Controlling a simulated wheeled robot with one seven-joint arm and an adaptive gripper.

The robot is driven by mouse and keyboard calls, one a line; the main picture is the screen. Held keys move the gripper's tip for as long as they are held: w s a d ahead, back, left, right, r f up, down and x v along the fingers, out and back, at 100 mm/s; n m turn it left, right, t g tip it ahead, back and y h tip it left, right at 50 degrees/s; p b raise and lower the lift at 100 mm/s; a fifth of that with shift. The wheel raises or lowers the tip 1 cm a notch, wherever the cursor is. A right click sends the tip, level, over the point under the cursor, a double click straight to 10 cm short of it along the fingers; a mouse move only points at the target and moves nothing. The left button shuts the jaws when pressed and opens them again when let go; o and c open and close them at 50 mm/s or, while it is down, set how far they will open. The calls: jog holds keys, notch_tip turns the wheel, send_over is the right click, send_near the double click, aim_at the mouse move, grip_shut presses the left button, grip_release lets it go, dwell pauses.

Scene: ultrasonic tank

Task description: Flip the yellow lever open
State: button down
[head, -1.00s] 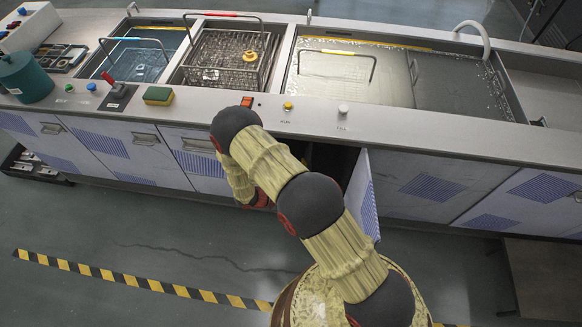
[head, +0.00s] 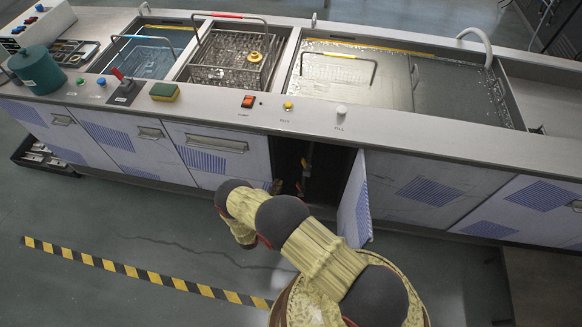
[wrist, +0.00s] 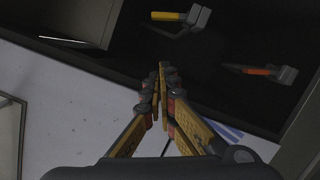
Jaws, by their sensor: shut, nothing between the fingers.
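The yellow lever (wrist: 168,16) shows at the top of the wrist view, joined to a grey valve body in the dark open cabinet. My gripper (wrist: 163,68) is shut and empty; its fingertips are below the lever in that picture and apart from it. A second lever, orange (wrist: 258,70), sits on another grey valve to the right. In the head view my arm reaches down in front of the open cabinet (head: 330,172), and small coloured parts inside are too small to tell apart. My fingertips are not clear there.
The cabinet door (head: 355,205) stands open on the right of the opening. A closed door panel (head: 222,160) is on the left. The counter above holds a sponge (head: 165,92), an orange switch (head: 248,101) and water tanks. Striped tape (head: 140,280) marks the floor.

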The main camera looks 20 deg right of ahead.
aim_at(305, 165)
jog(key=shift+r+m, duration=0.25)
jog(key=shift+m, duration=0.25)
jog(key=shift+d, duration=0.1)
jog(key=w+d+r+b, duration=0.2)
jog(key=w+d+b, duration=0.1)
jog(key=d, duration=0.7)
jog(key=shift+w+d, duration=0.15)
jog(key=shift+w, duration=0.65)
jog(key=shift+r, duration=0.1)
